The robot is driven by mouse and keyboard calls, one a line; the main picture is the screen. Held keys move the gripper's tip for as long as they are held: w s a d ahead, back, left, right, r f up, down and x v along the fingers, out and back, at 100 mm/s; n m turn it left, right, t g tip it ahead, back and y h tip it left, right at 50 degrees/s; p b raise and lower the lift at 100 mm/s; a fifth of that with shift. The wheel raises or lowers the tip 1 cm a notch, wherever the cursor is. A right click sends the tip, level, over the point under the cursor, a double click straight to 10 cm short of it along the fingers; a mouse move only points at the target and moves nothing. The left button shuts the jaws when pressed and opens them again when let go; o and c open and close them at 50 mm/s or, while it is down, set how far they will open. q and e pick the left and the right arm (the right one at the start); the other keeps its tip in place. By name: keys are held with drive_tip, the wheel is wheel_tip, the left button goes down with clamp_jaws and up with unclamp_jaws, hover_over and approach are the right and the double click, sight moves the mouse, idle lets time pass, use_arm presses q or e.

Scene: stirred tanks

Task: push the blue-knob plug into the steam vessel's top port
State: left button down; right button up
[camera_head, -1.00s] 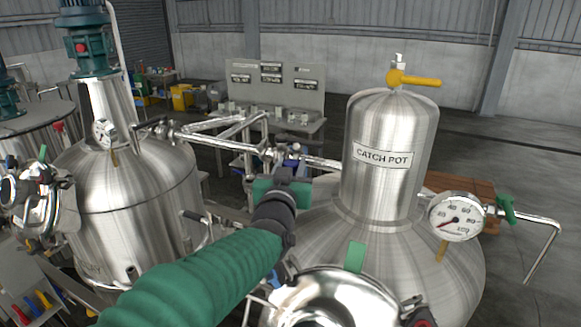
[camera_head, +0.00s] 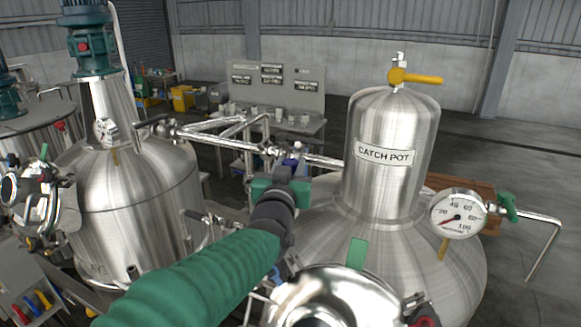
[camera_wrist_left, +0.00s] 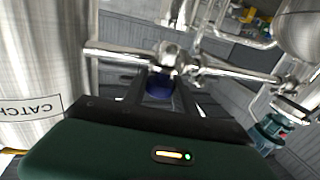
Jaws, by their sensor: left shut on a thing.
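My left gripper (camera_head: 290,170) reaches in on the green-sleeved arm and is at the pipework between the two large steel vessels. In the left wrist view its two dark fingers (camera_wrist_left: 160,88) are closed on the blue knob (camera_wrist_left: 159,86). The plug below the knob is hidden. A steel pipe fitting (camera_wrist_left: 170,54) is just beyond the knob in that view; I cannot tell whether the plug touches it. No label reads steam, and I cannot tell which opening is the top port. My right gripper is not in view.
The vessel marked CATCH POT (camera_head: 388,160) stands close on the right, with a yellow-handled valve (camera_head: 412,77) on top and a pressure gauge (camera_head: 458,218) at its side. Another steel vessel (camera_head: 125,205) with a green motor stands left. A horizontal pipe (camera_head: 225,137) runs between them.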

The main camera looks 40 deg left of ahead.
use_arm(q)
drive_tip(key=shift+w, duration=0.1)
idle(0.5)
drive_tip(key=shift+f, duration=0.15)
drive_tip(key=shift+f+b, duration=0.3)
drive_tip(key=shift+b, duration=0.25)
drive_tip(key=shift+f+b, duration=0.3)
drive_tip(key=shift+b, duration=0.05)
drive_tip(key=shift+r+p, duration=0.4)
drive_tip(key=shift+r, duration=0.1)
idle(1.2)
drive_tip(key=shift+f+b, duration=0.2)
drive_tip(key=shift+b, duration=0.2)
drive_tip(key=shift+f+b, duration=0.3)
drive_tip(key=shift+b, duration=0.05)
